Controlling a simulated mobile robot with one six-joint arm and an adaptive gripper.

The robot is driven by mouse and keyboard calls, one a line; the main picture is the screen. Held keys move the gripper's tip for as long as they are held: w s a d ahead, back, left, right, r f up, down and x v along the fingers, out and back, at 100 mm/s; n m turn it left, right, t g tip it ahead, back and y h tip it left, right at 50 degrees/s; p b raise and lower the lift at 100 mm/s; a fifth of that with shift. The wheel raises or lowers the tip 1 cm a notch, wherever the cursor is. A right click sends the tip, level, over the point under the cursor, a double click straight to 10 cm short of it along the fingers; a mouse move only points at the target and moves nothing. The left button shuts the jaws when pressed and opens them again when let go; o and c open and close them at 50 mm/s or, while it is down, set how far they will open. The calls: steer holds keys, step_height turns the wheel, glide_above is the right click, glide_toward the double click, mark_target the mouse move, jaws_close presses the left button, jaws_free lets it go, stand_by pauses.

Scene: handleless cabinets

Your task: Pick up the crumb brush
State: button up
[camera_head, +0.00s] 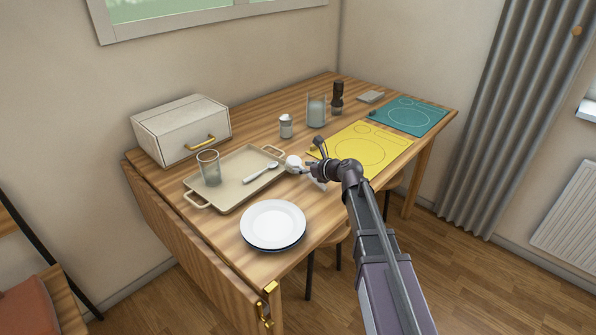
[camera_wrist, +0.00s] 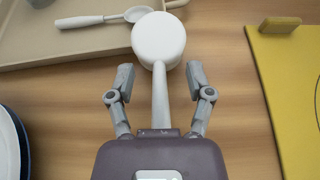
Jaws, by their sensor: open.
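The white crumb brush, as I take it, has a round head (camera_wrist: 158,37) and a straight handle. It lies on the wooden table beside the tray, its head close to the tray's rim. In the head view its head (camera_head: 293,162) shows just beyond my gripper (camera_head: 307,168). In the wrist view my gripper (camera_wrist: 159,78) is open, with one finger on each side of the handle and clear gaps between. The handle's near end is hidden behind the gripper body. I cannot tell how high the fingers are above the table.
A beige tray (camera_head: 227,194) with a glass (camera_head: 209,169) and a spoon (camera_head: 262,172) lies left. A plate stack (camera_head: 272,222) is nearer the front edge. A yellow mat (camera_head: 372,143) lies right; a shaker (camera_head: 286,126) and tumbler (camera_head: 316,111) stand behind.

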stand_by(0.5)
jaws_close()
